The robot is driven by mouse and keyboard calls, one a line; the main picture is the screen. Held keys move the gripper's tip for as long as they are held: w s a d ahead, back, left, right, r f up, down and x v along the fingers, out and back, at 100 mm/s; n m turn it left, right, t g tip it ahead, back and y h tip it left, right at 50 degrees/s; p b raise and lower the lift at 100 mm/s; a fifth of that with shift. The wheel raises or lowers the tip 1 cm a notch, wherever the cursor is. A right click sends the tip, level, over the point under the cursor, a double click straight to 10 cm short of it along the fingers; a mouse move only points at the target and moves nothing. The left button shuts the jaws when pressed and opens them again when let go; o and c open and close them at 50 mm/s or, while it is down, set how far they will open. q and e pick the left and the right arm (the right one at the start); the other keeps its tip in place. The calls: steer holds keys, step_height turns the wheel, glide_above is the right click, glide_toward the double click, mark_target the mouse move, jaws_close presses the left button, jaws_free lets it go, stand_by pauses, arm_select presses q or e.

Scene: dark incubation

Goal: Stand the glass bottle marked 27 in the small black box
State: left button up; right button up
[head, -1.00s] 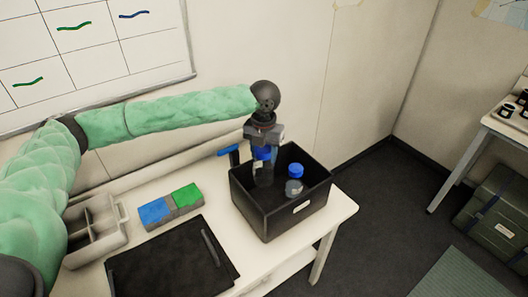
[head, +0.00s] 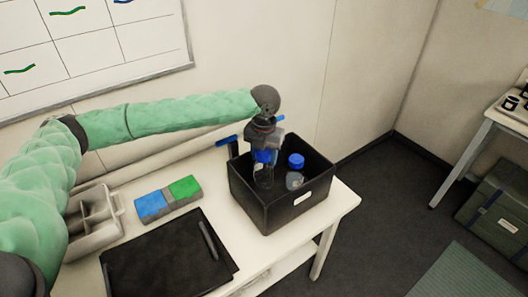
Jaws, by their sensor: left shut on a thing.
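The small black box (head: 273,214) stands open on the right end of the white table. My left gripper (head: 264,153) is over the box's left half, shut on the blue cap of a clear glass bottle (head: 264,177). That bottle is upright, with its lower part inside the box; I cannot tell whether its base touches the floor. A second glass bottle (head: 294,179) with a blue cap stands in the box to its right, apart from it. No number is readable on either bottle. My right gripper is not in view.
A blue and green block rack (head: 168,199) and a black tray (head: 165,262) lie on the table (head: 342,205), left of the box. A grey divided caddy (head: 116,212) stands farther left. A green trunk (head: 497,222) is on the floor at right.

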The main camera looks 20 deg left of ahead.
arm_select(q)
step_height(320, 180, down, 4)
steer(key=shift+r+b, duration=0.25)
steer(key=shift+b, duration=0.05)
steer(key=shift+f+b, duration=0.3)
steer(key=shift+f, duration=2.5)
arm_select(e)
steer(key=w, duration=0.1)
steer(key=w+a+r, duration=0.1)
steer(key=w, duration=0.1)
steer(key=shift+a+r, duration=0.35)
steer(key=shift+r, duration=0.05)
